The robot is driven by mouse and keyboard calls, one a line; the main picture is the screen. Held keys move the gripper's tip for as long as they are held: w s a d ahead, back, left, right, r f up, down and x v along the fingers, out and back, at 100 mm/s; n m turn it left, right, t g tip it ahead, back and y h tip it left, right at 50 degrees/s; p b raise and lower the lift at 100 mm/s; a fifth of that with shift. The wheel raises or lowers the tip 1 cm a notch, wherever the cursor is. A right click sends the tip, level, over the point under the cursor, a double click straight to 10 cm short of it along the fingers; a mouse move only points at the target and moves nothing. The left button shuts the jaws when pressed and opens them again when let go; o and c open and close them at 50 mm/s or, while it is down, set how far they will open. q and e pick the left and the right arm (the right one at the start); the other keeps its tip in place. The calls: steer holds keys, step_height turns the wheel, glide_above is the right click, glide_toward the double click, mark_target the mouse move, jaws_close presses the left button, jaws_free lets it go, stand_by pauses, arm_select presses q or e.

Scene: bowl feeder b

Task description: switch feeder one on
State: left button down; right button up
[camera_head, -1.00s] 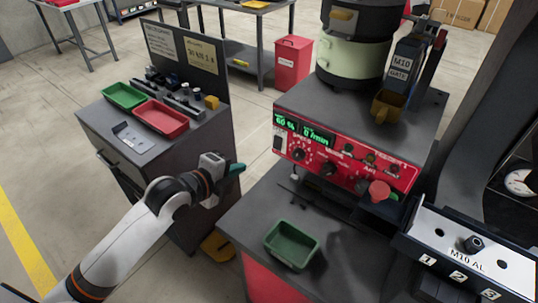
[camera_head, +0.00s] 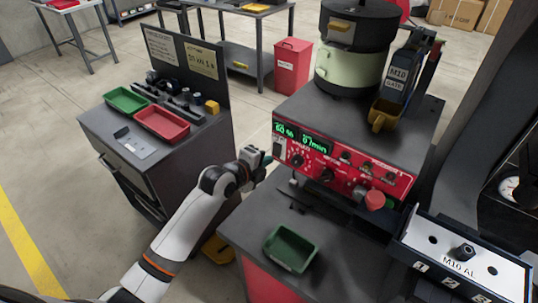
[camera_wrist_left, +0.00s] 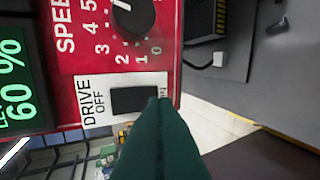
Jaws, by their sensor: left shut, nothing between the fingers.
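The feeder's red control panel (camera_head: 345,168) faces me under the feeder bowl (camera_head: 350,65). Its green displays (camera_head: 303,135) read 60 % and 0 /min. A black rocker switch (camera_wrist_left: 134,100) on a white plate marked DRIVE OFF shows in the left wrist view; its far end is covered by my fingers. My left gripper (camera_head: 264,158) is shut and empty, at the left end of the panel in front of the switch plate. In the left wrist view its dark green fingertips (camera_wrist_left: 160,105) overlap the switch's lower right edge; I cannot tell whether they touch it. My right gripper is not in view.
A speed knob (camera_wrist_left: 133,15) sits beside the switch plate. A red mushroom button (camera_head: 375,199) sticks out at the panel's right. A green tray (camera_head: 290,248) stands on the bench below. A cart with a red tray (camera_head: 162,123) is on the left.

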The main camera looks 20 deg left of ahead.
mark_target(277, 150)
arm_select(q)
steer(key=shift+w+d+f, duration=0.1)
steer(key=shift+w+d, duration=0.2)
steer(key=shift+w, duration=0.5)
steer(key=shift+w+t+b, duration=0.15)
steer(key=shift+t+b, duration=0.15)
steer(key=shift+b, duration=0.2)
